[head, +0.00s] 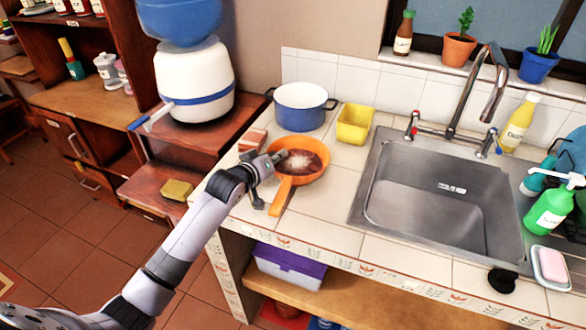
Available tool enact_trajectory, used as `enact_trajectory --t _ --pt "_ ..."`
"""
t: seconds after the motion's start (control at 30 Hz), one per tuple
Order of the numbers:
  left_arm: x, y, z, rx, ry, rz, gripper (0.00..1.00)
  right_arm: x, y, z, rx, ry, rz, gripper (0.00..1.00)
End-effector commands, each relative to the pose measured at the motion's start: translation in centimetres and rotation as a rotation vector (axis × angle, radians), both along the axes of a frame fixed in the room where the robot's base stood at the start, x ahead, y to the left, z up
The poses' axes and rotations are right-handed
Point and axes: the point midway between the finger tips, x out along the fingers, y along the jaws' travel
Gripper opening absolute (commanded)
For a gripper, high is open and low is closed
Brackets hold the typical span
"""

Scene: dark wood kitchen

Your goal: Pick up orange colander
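The orange colander (318,174) sits on the tiled counter left of the sink. It looks like a shallow round pan, with a dark red and whitish patch inside its bowl. Its orange handle (280,195) points toward the counter's front edge. My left gripper (267,181) is at the colander's left side, close to where the handle meets the bowl. Its fingers look spread, one by the rim and one lower beside the handle. I cannot tell whether they touch the colander. My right gripper does not show.
A blue-and-white pot (300,108) and a yellow container (354,124) stand behind the colander. The steel sink (440,190) is to the right, with soap bottles beyond it. A water dispenser (195,80) stands on the wooden shelf at left. The counter between colander and sink is clear.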

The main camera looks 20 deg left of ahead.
Motion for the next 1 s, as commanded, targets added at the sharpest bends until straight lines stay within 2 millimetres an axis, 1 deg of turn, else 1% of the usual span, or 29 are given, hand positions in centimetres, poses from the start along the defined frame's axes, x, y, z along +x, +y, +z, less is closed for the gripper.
enact_trajectory --t 0.03,0.2,0.23,1.0 --pt "0.01 -0.03 0.06 0.000 -0.001 0.000 0.12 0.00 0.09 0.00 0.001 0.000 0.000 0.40" --pt "0.01 -0.05 0.08 -0.001 -0.002 -0.001 0.01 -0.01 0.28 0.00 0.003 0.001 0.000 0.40" --pt "0.01 -0.05 0.08 -0.001 -0.002 -0.001 0.00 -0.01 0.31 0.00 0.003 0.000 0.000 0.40" --pt "0.08 -0.04 0.35 -0.003 -0.007 -0.001 0.00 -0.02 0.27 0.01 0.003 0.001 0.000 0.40"
